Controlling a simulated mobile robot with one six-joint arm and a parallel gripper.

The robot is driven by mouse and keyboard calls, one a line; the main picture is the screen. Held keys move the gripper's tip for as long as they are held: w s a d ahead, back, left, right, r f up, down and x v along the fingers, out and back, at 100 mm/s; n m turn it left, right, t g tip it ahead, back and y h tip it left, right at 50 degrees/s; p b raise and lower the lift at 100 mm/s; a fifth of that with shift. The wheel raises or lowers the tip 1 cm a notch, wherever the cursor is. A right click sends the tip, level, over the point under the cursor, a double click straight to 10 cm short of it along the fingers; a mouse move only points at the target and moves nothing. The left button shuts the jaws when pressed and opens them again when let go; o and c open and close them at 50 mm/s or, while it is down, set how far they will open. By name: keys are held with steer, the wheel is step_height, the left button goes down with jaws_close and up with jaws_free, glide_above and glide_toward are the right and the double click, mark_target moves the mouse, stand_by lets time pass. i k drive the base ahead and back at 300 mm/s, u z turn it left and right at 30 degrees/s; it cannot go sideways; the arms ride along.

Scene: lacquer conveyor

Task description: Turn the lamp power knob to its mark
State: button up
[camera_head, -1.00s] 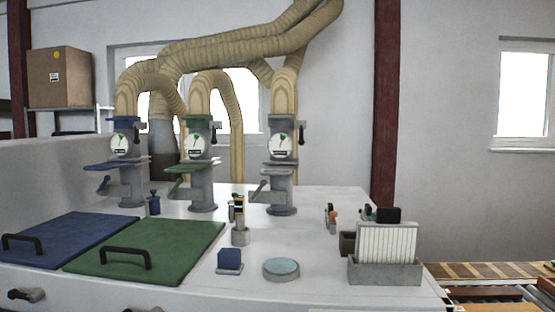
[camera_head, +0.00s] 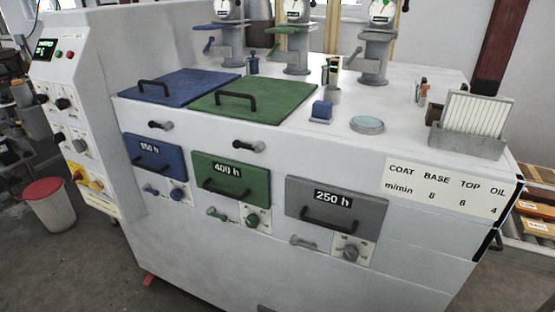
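The lamp power knob cannot be told apart by label at this size. Dark knobs on pale plates (camera_head: 63,103) sit on the white control panel (camera_head: 75,75) at the far left. Round dial knobs also sit on the front of the white machine: one right of the blue lever (camera_head: 177,195), one under the green door (camera_head: 253,221) and one under the grey door (camera_head: 350,253). Their marks are too small to read. My gripper is not in view.
A grey bin with a red rim (camera_head: 43,189) stands on the floor at left. Blue (camera_head: 190,75) and green (camera_head: 230,120) lids, a teal disc (camera_head: 367,125) and a rack of white plates (camera_head: 470,145) are on the machine top. Floor lies before the machine front.

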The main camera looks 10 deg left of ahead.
mark_target(40, 99)
steer(key=k, duration=1.05)
steer(key=u, duration=0.2)
steer(key=i, duration=0.9)
steer(key=z, duration=1.05)
steer(key=k, duration=0.1)
steer(key=u, duration=2.65)
